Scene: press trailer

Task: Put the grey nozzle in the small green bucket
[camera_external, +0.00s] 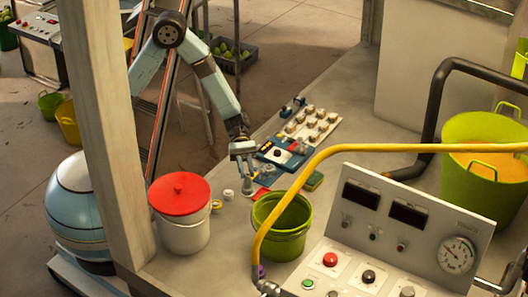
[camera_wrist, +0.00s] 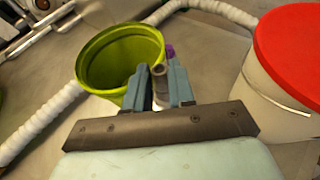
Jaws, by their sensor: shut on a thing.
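The grey nozzle (camera_wrist: 159,73) is held between the two blue-grey fingers of my gripper (camera_wrist: 159,84), its round end showing in the wrist view. In the external view, my gripper (camera_external: 246,172) points down over the counter; the nozzle is too small there to make out clearly. The small green bucket (camera_external: 282,240) stands on the counter to the right of and nearer the camera than my gripper. In the wrist view, the open green bucket (camera_wrist: 88,62) is just beyond and left of the fingers, and they partly cover its right side. The nozzle is outside the bucket.
A white bucket with a red lid (camera_external: 180,192) stands left of my gripper. A yellow hose (camera_external: 335,152) arches over the green bucket's right side to the control panel (camera_external: 395,235). Small parts and a blue device (camera_external: 284,153) lie behind. A larger green bucket (camera_external: 462,190) stands right.

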